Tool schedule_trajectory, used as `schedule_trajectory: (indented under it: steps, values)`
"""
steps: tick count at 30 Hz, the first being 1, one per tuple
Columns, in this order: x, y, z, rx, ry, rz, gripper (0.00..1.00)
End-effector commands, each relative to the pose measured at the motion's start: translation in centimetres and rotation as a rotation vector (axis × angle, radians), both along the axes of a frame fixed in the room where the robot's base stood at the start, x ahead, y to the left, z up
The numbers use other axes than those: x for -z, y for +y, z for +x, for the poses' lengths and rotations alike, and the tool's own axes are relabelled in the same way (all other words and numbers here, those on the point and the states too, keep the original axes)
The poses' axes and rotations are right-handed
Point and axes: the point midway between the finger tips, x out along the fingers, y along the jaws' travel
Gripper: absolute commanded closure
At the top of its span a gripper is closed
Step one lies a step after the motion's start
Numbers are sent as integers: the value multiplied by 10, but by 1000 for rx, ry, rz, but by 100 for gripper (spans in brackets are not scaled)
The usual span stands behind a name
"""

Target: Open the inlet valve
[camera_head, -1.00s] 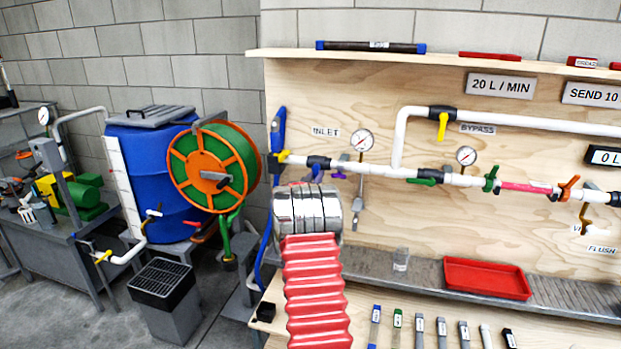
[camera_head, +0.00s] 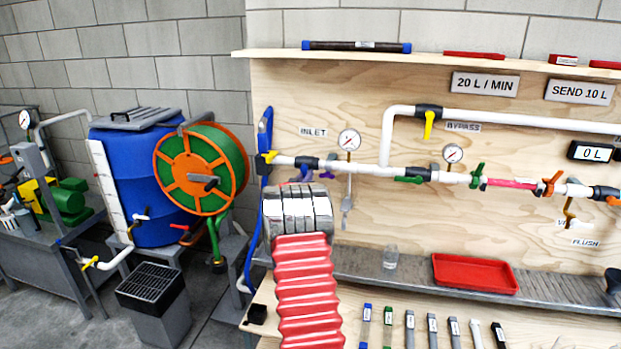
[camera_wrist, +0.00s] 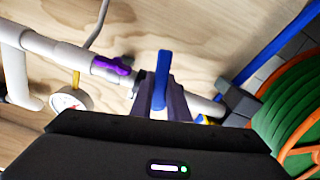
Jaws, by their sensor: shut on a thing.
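The inlet line is a white pipe (camera_head: 357,167) on the plywood panel, under the INLET label (camera_head: 313,132). Its black valve body (camera_head: 307,162) shows just above my arm's silver end. In the wrist view, a blue valve handle (camera_wrist: 162,72) stands between the dark fingers of my gripper (camera_wrist: 160,103). The fingers are shut on it, and it looks roughly crosswise to the pipe. My arm mostly hides the handle and fingers in the head view. A purple handle (camera_head: 327,174) sits just right of the valve; it also shows in the wrist view (camera_wrist: 112,66).
A pressure gauge (camera_head: 349,140) is close by on the right. A blue hose end (camera_head: 265,130) and yellow handle (camera_head: 268,157) are close on the left, with the hose reel (camera_head: 201,175) beyond. A red tray (camera_head: 475,273) lies on the metal ledge below.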

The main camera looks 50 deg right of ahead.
Motion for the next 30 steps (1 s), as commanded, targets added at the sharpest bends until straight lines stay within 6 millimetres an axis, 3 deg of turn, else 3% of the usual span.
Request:
schedule_trajectory:
  steps: [11,12,20,30]
  values:
    - [0,7,10,-15,14,-6,100]
    - [-1,7,10,-15,14,-6,85]
    - [0,7,10,-15,13,-6,66]
    - [0,9,9,-15,12,-5,66]
